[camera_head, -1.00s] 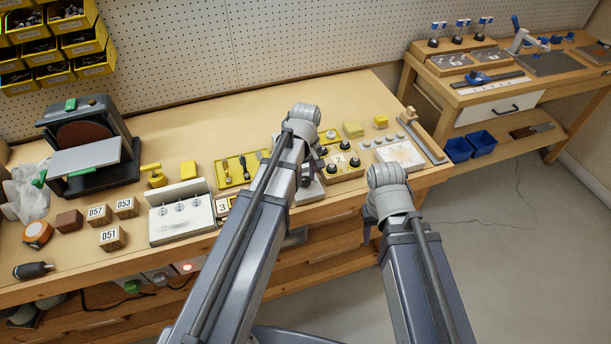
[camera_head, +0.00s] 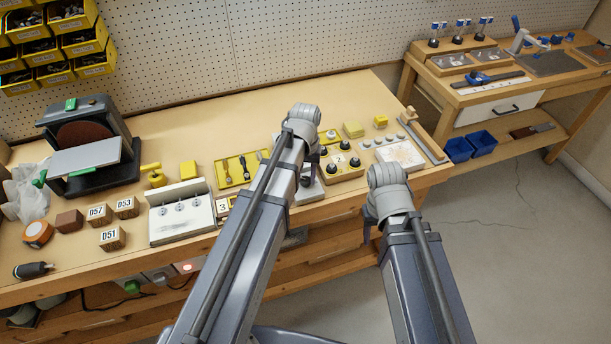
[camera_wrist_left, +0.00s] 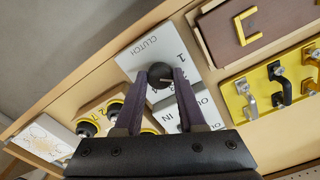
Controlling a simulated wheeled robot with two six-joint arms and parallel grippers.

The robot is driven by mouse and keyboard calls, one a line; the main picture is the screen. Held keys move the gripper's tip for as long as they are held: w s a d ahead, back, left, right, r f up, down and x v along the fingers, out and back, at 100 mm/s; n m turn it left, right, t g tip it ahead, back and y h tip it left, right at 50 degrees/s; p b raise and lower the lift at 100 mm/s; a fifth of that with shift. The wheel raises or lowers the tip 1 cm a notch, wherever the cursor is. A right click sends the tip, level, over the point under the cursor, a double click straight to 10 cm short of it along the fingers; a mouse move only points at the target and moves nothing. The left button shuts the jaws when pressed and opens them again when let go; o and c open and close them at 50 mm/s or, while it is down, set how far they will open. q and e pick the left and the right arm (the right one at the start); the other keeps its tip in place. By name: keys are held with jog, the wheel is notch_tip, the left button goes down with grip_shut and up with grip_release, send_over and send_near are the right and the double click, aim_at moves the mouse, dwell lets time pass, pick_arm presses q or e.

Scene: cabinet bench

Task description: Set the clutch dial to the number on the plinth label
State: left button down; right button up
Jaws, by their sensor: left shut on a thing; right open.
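The clutch dial (camera_wrist_left: 158,76) is a round black knob with a light pointer mark, in the left wrist view. It sits on a white plate (camera_wrist_left: 140,52) lettered CLUTCH, with numbers such as 1 beside it; other numbers are partly covered. My left gripper (camera_wrist_left: 162,78) is shut on the dial, one dark finger on each side. The head view shows part of the white plate (camera_head: 310,192), while my left arm hides the dial. A white label reading 3 (camera_head: 222,207) shows left of that arm. My right gripper (camera_head: 368,226) is mostly hidden beside its forearm, apart from the bench objects.
Numbered wooden cubes (camera_head: 112,238) and a sander (camera_head: 90,150) stand farther left.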

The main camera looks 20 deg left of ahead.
aim_at(305, 179)
pick_arm(q)
jog(key=shift+m, duration=0.5)
jog(key=c, duration=0.5)
grip_release()
jog(key=shift+r, duration=0.1)
notch_tip(305, 179, up, 8)
jog(key=p, duration=0.8)
jog(key=shift+f, duration=0.2)
